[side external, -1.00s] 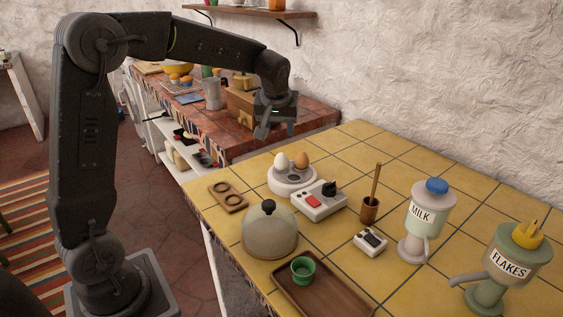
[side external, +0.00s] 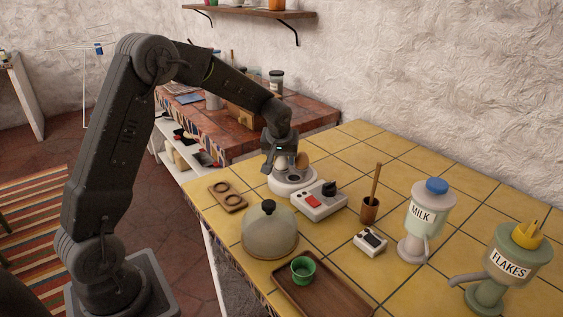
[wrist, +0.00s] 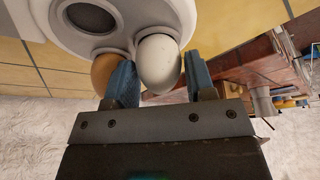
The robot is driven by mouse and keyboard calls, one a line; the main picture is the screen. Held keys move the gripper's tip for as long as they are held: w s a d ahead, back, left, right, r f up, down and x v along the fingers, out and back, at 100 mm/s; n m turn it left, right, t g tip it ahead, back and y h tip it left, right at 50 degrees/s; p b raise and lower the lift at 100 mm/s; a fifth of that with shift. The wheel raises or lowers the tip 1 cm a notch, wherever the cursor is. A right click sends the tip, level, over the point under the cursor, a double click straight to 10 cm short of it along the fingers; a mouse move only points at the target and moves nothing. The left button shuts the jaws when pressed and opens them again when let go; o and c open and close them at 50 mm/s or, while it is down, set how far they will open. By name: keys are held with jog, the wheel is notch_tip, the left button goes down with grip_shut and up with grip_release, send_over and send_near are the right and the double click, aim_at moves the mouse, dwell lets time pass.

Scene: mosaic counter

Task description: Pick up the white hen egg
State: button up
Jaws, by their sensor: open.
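The white hen egg (wrist: 159,63) stands in a round white egg holder (wrist: 128,15). In the wrist view it lies between the two blue-grey fingers of my gripper (wrist: 160,85), which is open, with a finger on each side. In the side view my gripper (side external: 285,157) is lowered over the holder (side external: 291,183) and partly hides the white egg (side external: 281,164). A brown egg (side external: 302,162) stands beside it in the same holder. In the wrist view the brown egg (wrist: 104,73) is close against the outside of the left finger; I cannot tell whether they touch.
A white control box (side external: 319,201) stands close in front of the holder. A wooden two-hole rack (side external: 228,196) is to the left and a domed cover (side external: 270,232) nearer the camera. A wooden cup (side external: 369,209) with a stick stands right. Tiles behind the holder are clear.

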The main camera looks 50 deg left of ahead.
jog(key=shift+f, duration=0.1)
jog(key=c, duration=0.4)
jog(key=shift+o, duration=0.2)
